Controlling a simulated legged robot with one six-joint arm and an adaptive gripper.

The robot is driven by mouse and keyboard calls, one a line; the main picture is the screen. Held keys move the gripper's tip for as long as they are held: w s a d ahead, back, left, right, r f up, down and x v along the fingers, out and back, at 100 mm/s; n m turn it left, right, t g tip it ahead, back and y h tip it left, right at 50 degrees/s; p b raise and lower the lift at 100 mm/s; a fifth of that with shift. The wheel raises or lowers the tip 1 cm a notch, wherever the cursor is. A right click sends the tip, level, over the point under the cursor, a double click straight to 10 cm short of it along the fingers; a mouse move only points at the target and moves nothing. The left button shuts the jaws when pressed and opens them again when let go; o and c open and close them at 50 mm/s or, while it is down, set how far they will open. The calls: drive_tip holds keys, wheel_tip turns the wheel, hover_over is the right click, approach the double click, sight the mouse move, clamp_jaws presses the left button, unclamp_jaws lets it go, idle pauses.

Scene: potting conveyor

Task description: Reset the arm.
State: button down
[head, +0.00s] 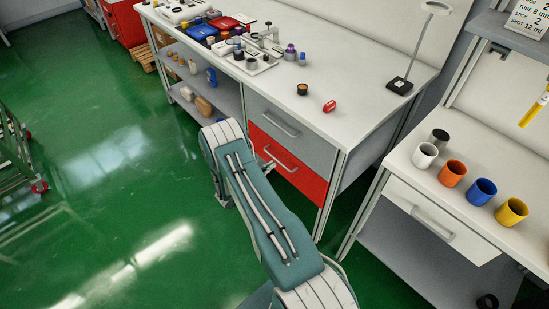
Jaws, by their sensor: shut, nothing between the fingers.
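My arm rises from the bottom edge in the head view, its teal and white upper link (262,215) slanting up and left to a rounded white joint (222,133). Beyond that joint the arm folds down behind the link, so most of the forearm is hidden. I cannot make out my gripper or its fingers. The visible part of the arm is over the green floor, in front of the white workbench (350,75) and its red drawer (296,178). No object shows held.
The workbench holds a red block (329,106), a small dark jar (302,89), a lamp (400,85) and several small parts at its far left. A right-hand bench carries white, orange (452,173), blue (481,191) and yellow (511,211) cups. Floor at left is clear (110,190), except a metal cart (20,165).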

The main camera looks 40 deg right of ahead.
drive_tip(key=s+a+r+m+g+y, duration=0.1)
drive_tip(key=s+a+r+m+y, duration=0.2)
drive_tip(key=r, duration=0.6)
drive_tip(key=s+a+r+m+g+y, duration=0.15)
drive_tip(key=r+m, duration=0.25)
drive_tip(key=r, duration=0.4)
drive_tip(key=s+a+r+m+g+y, duration=0.1)
drive_tip(key=a+r+m+g+y, duration=0.2)
drive_tip(key=r, duration=0.6)
drive_tip(key=s+a+r+m+t+y, duration=0.4)
drive_tip(key=s+a+r, duration=0.3)
drive_tip(key=a, duration=0.3)
drive_tip(key=s+a+r+m+t+y, duration=0.4)
drive_tip(key=s+a+r+t+y, duration=0.2)
drive_tip(key=s+a, duration=0.4)
drive_tip(key=shift+s+a+r, duration=0.15)
drive_tip(key=shift+a+r, duration=0.5)
drive_tip(key=shift+r, duration=0.15)
drive_tip(key=shift+t+y, duration=0.25)
